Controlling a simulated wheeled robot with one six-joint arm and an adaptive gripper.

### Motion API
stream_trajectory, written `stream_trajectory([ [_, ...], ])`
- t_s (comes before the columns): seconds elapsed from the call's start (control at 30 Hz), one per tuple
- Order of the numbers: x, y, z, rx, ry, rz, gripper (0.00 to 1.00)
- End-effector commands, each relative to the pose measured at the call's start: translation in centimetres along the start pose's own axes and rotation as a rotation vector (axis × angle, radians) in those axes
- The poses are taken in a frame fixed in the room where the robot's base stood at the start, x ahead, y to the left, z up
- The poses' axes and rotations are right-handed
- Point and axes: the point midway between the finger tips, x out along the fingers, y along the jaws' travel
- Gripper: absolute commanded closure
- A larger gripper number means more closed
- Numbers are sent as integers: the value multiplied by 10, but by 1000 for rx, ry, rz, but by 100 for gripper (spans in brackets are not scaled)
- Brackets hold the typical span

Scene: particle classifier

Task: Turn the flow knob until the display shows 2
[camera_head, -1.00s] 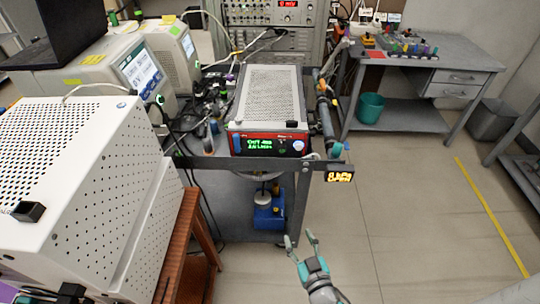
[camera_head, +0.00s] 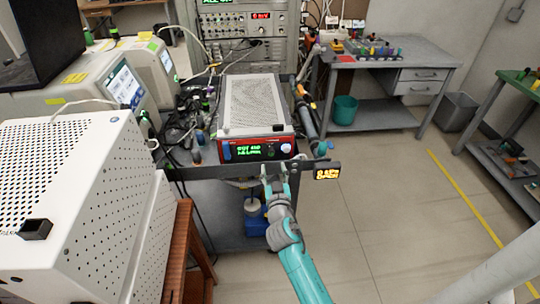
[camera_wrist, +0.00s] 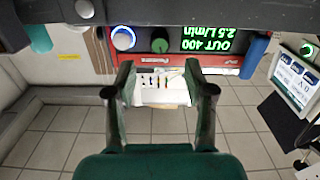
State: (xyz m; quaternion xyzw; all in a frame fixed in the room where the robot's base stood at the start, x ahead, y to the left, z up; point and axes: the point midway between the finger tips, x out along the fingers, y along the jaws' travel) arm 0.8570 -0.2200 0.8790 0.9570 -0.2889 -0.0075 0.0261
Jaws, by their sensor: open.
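The instrument (camera_head: 252,105) is a red-framed box with a perforated grey top. Its front display (camera_head: 255,152) has green text; in the wrist view the display (camera_wrist: 208,38) appears turned over and seems to read OUT 400 and 2.5 L/min. Beside the display are a dark green knob (camera_wrist: 159,43) and a white knob ringed in blue (camera_wrist: 123,38); the white one also shows in the head view (camera_head: 286,148). No label shows which is the flow knob. My gripper (camera_head: 274,172) is open and empty, in front of and below the panel, apart from the knobs.
A dark rail (camera_head: 215,173) runs along the cart's front just below the panel, close to my gripper, with a yellow-lit readout (camera_head: 326,174) at its right end. A white perforated box (camera_head: 75,180) stands at left. The floor at right is clear.

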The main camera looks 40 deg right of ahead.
Motion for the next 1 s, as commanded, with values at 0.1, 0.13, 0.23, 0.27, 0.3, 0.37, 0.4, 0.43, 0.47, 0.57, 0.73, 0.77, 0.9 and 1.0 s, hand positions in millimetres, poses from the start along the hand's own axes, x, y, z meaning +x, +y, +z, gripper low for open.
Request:
stream_trajectory([
  [0.1,23,0,-1,2,1,1,46],
  [0.13,28,0,-1,1,1,1,46],
  [0.23,45,0,0,1,0,0,46],
  [0.27,49,0,0,1,1,0,46],
  [0.3,55,0,-1,1,0,0,46],
  [0.37,62,0,0,0,0,-1,46],
  [0.4,66,0,0,0,0,-1,46],
  [0.43,68,0,0,0,-1,-1,46],
  [0.47,70,0,0,0,-1,-1,46],
  [0.57,75,0,0,0,-1,-2,46],
  [0.73,77,0,0,0,-1,-2,46],
  [0.77,77,0,0,0,-1,-2,46],
  [0.9,77,0,0,0,-1,-2,51],
  [1.0,77,-1,0,0,-1,-2,76],
])
